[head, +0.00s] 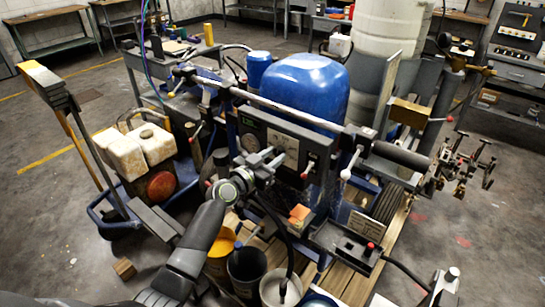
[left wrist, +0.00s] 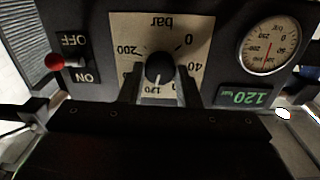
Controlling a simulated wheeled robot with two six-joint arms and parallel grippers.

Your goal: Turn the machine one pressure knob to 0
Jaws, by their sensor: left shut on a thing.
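The pressure knob (left wrist: 159,68) is a black round knob on a beige dial plate (left wrist: 123,38), seen upside down in the left wrist view. The plate is marked bar, with 0, 40, 120 and 200. The knob's white mark points at 120. The green display (left wrist: 245,96) reads 120 bar. A round gauge (left wrist: 268,46) with a red needle sits beside it. My left gripper (left wrist: 159,86) has a finger on each side of the knob and is shut on it. In the head view my left gripper (head: 270,160) is at the machine's front panel (head: 252,128) and hides the knob.
A red-tipped ON/OFF switch (left wrist: 55,61) is beside the dial. A handlebar (head: 290,112) crosses above the panel, before a blue tank (head: 305,82). Buckets (head: 247,268) stand below the arm. A cart with white jugs (head: 152,142) is at left.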

